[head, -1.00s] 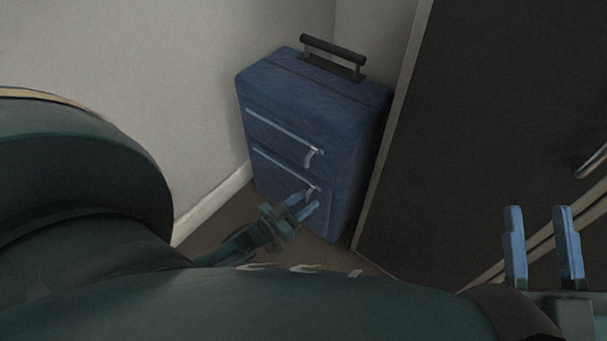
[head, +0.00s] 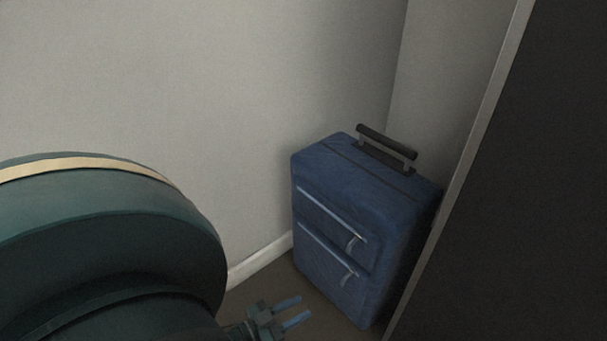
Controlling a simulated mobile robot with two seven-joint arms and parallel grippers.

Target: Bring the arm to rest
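My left gripper (head: 289,311) shows at the bottom of the head view, low over the floor. Its two blue fingers are spread apart with nothing between them. A blue suitcase (head: 345,235) with a dark top handle (head: 386,142) stands upright in the corner. The gripper is in front and to the left of the suitcase, and a gap shows between them in the picture. My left arm (head: 110,250) fills the lower left and hides part of the wall and floor. My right gripper is out of the picture.
A pale wall (head: 220,90) with a white baseboard (head: 262,259) runs behind the suitcase. A dark panel with a grey edge (head: 540,200) stands close on the right of the suitcase. A little brown floor (head: 320,314) shows in front of the suitcase.

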